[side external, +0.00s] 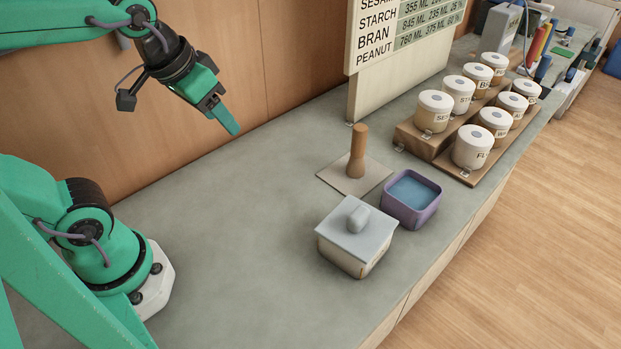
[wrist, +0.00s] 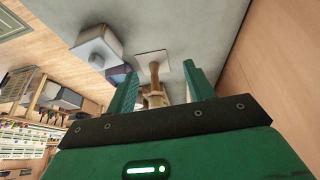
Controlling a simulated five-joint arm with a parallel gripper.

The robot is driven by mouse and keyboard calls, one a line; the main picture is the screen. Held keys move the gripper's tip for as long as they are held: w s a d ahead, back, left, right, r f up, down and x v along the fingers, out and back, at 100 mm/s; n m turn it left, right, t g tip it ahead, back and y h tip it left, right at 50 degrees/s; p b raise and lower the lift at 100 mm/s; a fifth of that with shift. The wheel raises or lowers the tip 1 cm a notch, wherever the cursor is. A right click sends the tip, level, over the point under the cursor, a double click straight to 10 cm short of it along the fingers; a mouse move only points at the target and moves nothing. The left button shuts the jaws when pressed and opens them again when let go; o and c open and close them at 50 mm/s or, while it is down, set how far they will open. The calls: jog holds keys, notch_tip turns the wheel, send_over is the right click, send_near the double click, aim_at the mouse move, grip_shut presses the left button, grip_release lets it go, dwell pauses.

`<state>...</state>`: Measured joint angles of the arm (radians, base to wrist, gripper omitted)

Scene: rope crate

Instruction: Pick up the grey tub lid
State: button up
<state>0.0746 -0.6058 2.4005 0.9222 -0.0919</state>
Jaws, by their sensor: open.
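The grey tub lid (side external: 349,233) is a flat square plate with a rounded knob, sitting on a pale square tub (side external: 352,262) at the front of the counter. In the wrist view the lid (wrist: 92,45) shows at upper left, outside the jaws. My gripper (side external: 232,126) hangs high above the counter, well to the left of the lid and farther back. In the wrist view my gripper (wrist: 158,78) has its two green fingers apart with nothing held. A wooden peg beyond shows between them.
A purple tub (side external: 411,199) with blue contents stands right beside the lidded tub. Behind them a wooden peg (side external: 357,150) stands on a thin square plate. Several white canisters (side external: 472,146) fill a stepped rack at right, near a sign board (side external: 402,50). The counter (side external: 220,240) at left is clear.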

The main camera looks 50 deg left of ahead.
jog(key=w+d+f+g, duration=0.2)
jog(key=w+d+g, duration=0.1)
jog(key=w+d, duration=0.55)
jog(key=n+g, duration=0.1)
jog(key=g, duration=0.1)
send_over(359, 213)
jog(key=a, duration=0.1)
notch_tip(359, 213, down, 7)
jog(key=shift+r, duration=0.2)
jog(key=shift+d+f, duration=0.4)
jog(key=shift+d, duration=0.05)
jog(key=shift+f, duration=3.9)
grip_shut()
